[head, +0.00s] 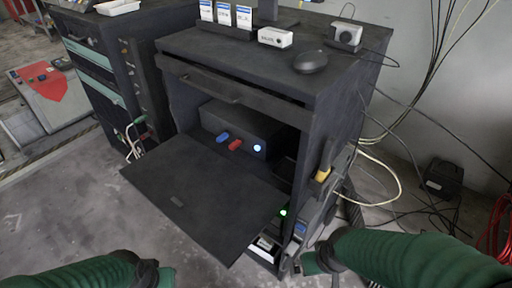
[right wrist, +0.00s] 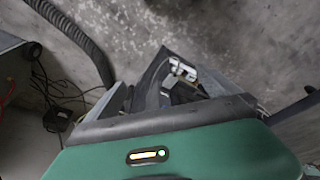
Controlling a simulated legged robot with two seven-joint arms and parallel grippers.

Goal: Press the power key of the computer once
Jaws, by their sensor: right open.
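The computer (head: 245,125) is a dark box on the shelf inside the open black cabinet. A round key glowing pale blue (head: 257,148), which looks like the power key, is on the right of its front face. A blue plug-like piece (head: 222,137) and a red one (head: 235,145) stick out left of it. My right gripper (head: 308,263) is low, right of the cabinet, apart from the key; it also shows in the right wrist view (right wrist: 180,72), open and empty. My left gripper (head: 155,274) is at the bottom left edge, partly cut off, its jaws unclear.
The cabinet's flap (head: 205,200) is folded down in front of the computer. A green light (head: 283,212) glows lower right. A tool with a yellow part (head: 322,175) hangs on the cabinet's right side. Cables (head: 375,185) lie along the wall. Floor at left (head: 60,210) is clear.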

